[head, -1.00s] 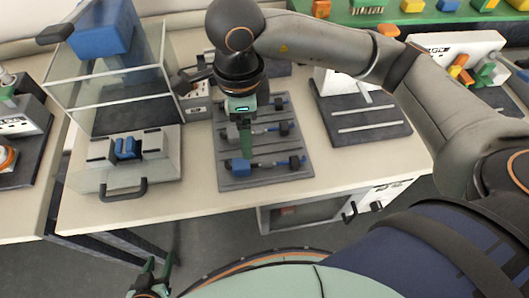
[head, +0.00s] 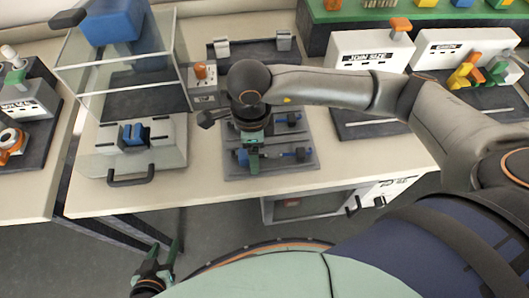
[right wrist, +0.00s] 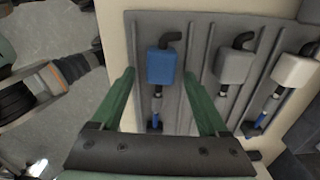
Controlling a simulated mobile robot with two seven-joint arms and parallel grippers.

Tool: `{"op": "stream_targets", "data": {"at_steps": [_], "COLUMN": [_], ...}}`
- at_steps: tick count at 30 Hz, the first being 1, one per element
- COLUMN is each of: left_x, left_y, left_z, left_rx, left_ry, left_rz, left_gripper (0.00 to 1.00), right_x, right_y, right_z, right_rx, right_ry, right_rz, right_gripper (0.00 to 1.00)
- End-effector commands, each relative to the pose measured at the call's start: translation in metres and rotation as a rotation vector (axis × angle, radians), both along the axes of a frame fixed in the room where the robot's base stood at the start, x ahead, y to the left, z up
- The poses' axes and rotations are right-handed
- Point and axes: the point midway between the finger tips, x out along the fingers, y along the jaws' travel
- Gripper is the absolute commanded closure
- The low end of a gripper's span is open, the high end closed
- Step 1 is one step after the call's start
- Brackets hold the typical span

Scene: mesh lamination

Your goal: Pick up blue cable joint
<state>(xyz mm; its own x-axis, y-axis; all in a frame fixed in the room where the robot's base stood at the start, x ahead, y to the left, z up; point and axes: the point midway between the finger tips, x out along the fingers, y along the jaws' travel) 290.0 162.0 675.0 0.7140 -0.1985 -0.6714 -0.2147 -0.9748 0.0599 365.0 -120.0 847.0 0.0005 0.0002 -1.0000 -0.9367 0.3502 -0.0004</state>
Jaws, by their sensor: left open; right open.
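The blue cable joint (right wrist: 162,66) lies at the end of the row on a grey ribbed board in the right wrist view, a blue block with a dark bent end and a thin cable. In the head view it lies in the board's front row (head: 242,157), partly covered by my right gripper. My right gripper (right wrist: 159,76) is open. In the right wrist view, its two green fingers stand on either side of the blue block, with visible gaps. I cannot tell the height between them. My left gripper (head: 164,249) is open and empty, low in front of the table.
The grey board (head: 232,172) also bears a grey joint (right wrist: 235,66) and a white joint (right wrist: 294,71). A clear-walled press with a blue top (head: 115,18) stands left of it. White-fronted stations (head: 372,52) stand to the right. Bare table lies in front of the board.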

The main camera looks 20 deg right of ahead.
Motion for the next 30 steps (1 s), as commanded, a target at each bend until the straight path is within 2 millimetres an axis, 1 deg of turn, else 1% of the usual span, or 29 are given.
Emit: {"op": "stream_targets", "data": {"at_steps": [3,23,24,30], "left_x": [0.0002,-0.0005,-0.0005,-0.0004], "left_y": [0.0008,0.0023,0.0023,0.0021], "left_z": [-0.0005,-0.0023,-0.0022,-0.0021], "left_rx": [0.001,0.003,0.003,0.003], "left_ry": [0.0,0.004,0.004,0.004], "left_rz": [0.001,0.004,0.004,0.003], "left_gripper": [0.5,0.5,0.5,0.5], "right_x": [0.0,0.0001,0.0001,0.0002], "right_y": [-0.0001,-0.0001,-0.0001,-0.0001], "right_z": [0.0002,0.0007,0.0007,0.001], "right_rx": [0.0,0.0,0.0,0.0], "right_ry": [0.0,0.0,0.0,0.0], "right_rz": [0.0,-0.001,-0.001,-0.001], "right_gripper": [0.24,0.98,1.0,1.0]}}
